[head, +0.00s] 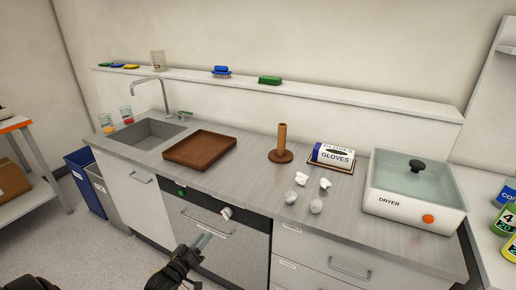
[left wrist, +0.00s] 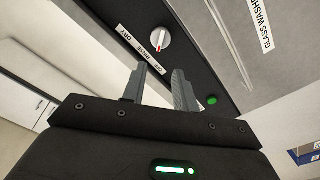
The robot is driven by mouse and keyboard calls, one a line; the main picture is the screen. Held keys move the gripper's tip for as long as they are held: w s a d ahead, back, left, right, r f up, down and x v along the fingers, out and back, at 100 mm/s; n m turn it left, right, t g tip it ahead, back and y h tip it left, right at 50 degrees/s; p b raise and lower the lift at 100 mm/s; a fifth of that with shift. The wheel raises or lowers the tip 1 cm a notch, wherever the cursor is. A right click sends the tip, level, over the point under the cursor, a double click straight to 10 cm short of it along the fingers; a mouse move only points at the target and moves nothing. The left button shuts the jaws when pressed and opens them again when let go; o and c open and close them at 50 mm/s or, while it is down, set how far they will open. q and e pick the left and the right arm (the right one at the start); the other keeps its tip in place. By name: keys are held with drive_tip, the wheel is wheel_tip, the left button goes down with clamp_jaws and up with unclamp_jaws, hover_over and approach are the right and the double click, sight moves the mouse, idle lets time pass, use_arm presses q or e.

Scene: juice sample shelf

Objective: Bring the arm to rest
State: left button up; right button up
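My left gripper (head: 204,240) is in front of the glass washer (head: 215,250), below its dark control strip. In the left wrist view the two grey fingers (left wrist: 158,82) stand apart with nothing between them, so it is open and empty. The white knob (head: 227,213) on the strip is just beyond the fingertips and looks untouched; it also shows in the left wrist view (left wrist: 159,38) beside the dry, rinse and off labels. My right gripper is in neither view.
The counter above holds a brown tray (head: 200,149), a wooden post (head: 282,145), a gloves box (head: 333,154), several small white pieces and a dryer (head: 415,190). A sink (head: 145,132) is at left. Bins (head: 83,173) stand on the floor at left. Floor before the cabinets looks clear.

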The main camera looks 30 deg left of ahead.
use_arm(q)
drive_tip(key=s+d+f+m+g, duration=0.1)
drive_tip(key=s+f+m+g, duration=0.2)
drive_tip(key=f, duration=0.6)
drive_tip(key=s+d+f+g, duration=0.25)
drive_tip(key=s+f, duration=0.25)
drive_tip(key=f, duration=0.4)
drive_tip(key=s+d+f+m+g, duration=0.1)
drive_tip(key=s+f+m+g, duration=0.2)
drive_tip(key=f, duration=0.7)
drive_tip(key=s+d+f+m+g, duration=0.1)
drive_tip(key=s+d+f, duration=0.3)
drive_tip(key=s, duration=0.6)
drive_tip(key=s+d+f+m+g, duration=0.1)
drive_tip(key=s+d+f+g, duration=0.3)
drive_tip(key=s, duration=0.6)
drive_tip(key=s+d+f+m+g, duration=0.1)
drive_tip(key=s+d+f+g, duration=0.2)
drive_tip(key=s+f, duration=0.4)
drive_tip(key=s+d, duration=0.1)
drive_tip(key=s, duration=0.2)
drive_tip(key=shift+s+d+f+m, duration=0.2)
drive_tip(key=shift+s+f+m, duration=0.05)
drive_tip(key=shift+f+m, duration=0.15)
